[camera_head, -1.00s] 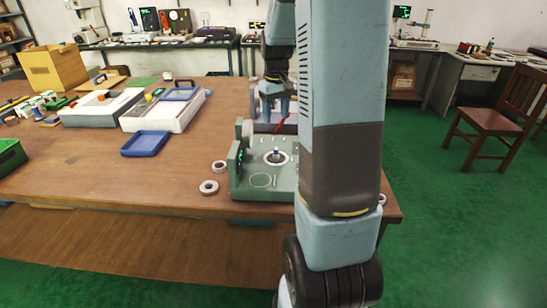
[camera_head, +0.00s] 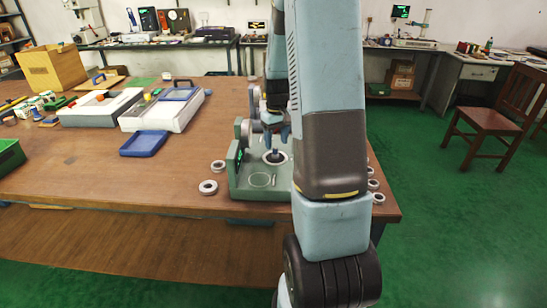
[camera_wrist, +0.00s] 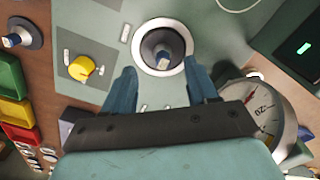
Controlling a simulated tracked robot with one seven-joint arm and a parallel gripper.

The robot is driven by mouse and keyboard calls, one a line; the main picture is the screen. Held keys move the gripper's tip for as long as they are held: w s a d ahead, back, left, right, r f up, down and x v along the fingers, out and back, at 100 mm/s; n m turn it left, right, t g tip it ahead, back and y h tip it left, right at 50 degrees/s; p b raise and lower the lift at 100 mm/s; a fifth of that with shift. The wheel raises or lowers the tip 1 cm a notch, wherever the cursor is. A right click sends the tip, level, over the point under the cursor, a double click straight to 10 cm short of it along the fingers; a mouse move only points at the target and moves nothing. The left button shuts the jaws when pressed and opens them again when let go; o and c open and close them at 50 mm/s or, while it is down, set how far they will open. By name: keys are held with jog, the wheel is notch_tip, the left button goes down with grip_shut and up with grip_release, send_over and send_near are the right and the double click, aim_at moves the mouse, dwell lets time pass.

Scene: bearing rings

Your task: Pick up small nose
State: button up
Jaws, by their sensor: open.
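A dark, round nose piece with a blue-grey tip (camera_wrist: 163,58) stands in a white ring on the green fixture in the wrist view. In the head view the fixture (camera_head: 262,190) sits near the table's front edge, and my gripper (camera_head: 277,140) is over its round seat. My gripper (camera_wrist: 162,82) is open, with its two blue fingers spread to either side, just below the nose piece in the wrist view. Nothing is between the fingertips. A similar dark piece with a blue-grey tip (camera_wrist: 22,38) stands at the upper left. I cannot tell which is the smaller.
A dial gauge (camera_wrist: 262,108) is close to the right finger, and a yellow knob (camera_wrist: 82,68) is left of the left finger. Metal rings (camera_head: 208,187) lie beside the fixture. A blue tray (camera_head: 144,143) lies further left, with bare table between.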

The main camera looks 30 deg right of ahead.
aim_at(275, 148)
jog(key=shift+w+a+f, duration=0.15)
jog(key=shift+f, duration=2.15)
jog(key=shift+c, duration=0.3)
grip_shut()
